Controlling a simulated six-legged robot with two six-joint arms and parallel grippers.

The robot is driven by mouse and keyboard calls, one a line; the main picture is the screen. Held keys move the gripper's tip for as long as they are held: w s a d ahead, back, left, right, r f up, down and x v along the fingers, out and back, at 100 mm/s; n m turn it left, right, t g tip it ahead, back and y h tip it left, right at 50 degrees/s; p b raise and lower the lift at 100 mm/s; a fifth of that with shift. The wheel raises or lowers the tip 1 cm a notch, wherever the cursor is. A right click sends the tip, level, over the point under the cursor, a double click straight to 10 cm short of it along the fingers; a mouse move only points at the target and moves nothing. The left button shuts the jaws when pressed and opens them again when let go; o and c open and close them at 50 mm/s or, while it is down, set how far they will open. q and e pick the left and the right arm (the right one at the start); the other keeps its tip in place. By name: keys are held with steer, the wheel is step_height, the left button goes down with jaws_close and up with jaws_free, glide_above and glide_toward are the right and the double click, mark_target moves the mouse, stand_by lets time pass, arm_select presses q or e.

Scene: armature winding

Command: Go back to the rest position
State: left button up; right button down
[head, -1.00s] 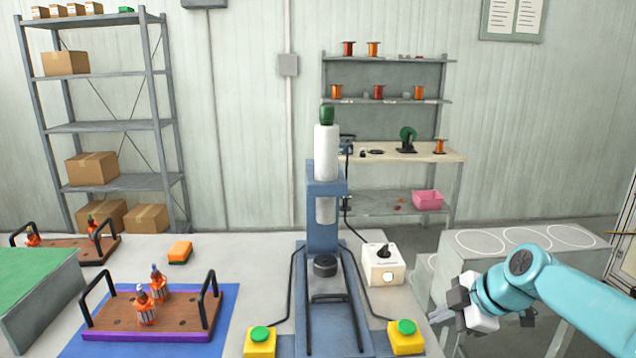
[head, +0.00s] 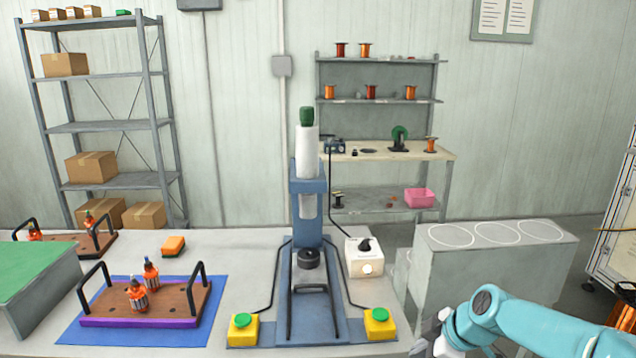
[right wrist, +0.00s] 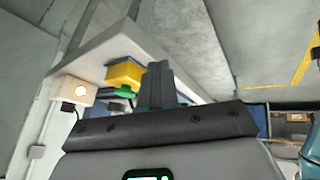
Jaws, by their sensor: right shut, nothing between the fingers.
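My right gripper (head: 432,338) is at the lower right of the head view, beside the right front corner of the workbench and apart from it. Its turquoise arm comes in from the right edge. In the right wrist view its fingers (right wrist: 160,85) are together with nothing between them. Past them show the bench edge, a yellow button box (right wrist: 124,73) and the white control box (right wrist: 73,91). My left gripper is in neither view.
A blue press (head: 308,220) stands on the workbench (head: 200,245) between two yellow button boxes (head: 243,328) (head: 379,322). A wooden tray (head: 165,300) with orange armatures lies on a blue mat (head: 80,335). A grey block (head: 490,265) with white circles stands behind my right arm.

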steer(key=s+a+f+m+g+p, duration=0.1)
steer(key=s+a+f+m+p, duration=0.2)
steer(key=s+f, duration=0.4)
steer(key=s+a+f+m+g+p, duration=0.15)
steer(key=s+f+m, duration=0.35)
steer(key=f, duration=0.5)
arm_select(q)
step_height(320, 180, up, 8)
steer(key=p, duration=0.2)
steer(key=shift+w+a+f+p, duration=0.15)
steer(key=shift+p, duration=0.25)
arm_select(e)
steer(key=s+a+f+m, duration=0.1)
steer(key=s+m, duration=0.1)
steer(key=s, duration=0.4)
steer(key=s+a+f+m+g, duration=0.1)
steer(key=s+a+f+m, duration=0.1)
steer(key=s, duration=0.4)
steer(key=s+a+f+m, duration=0.1)
steer(key=s+m, duration=0.3)
steer(key=s, duration=0.2)
steer(key=shift+s+a+f+g, duration=0.15)
steer(key=shift+a+f+g, duration=0.1)
steer(key=shift+g, duration=0.1)
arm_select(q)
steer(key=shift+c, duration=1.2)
